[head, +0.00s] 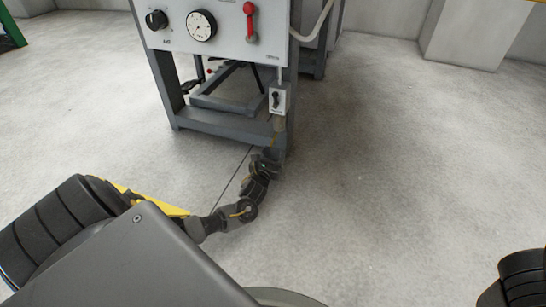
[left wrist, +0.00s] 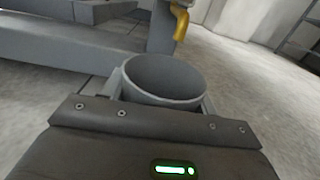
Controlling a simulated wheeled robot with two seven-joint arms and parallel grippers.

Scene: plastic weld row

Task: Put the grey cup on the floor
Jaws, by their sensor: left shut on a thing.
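The grey cup (left wrist: 165,80) shows in the left wrist view, with its open mouth turned toward the camera and its inside looking empty. My left gripper (head: 271,153) is shut on the cup, with a finger on either side of it. In the head view the gripper is low in front of the machine's right front leg, and the cup there is too small and dark to make out clearly. I cannot tell whether the cup's bottom touches the floor. My right gripper is not in view.
A grey machine (head: 225,40) with a dial and red lever stands on a grey frame (head: 215,122) close beyond the gripper. A small switch box (head: 280,99) hangs at its right leg. The concrete floor (head: 400,160) is clear to the right. A pale block (head: 470,40) stands at the back right.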

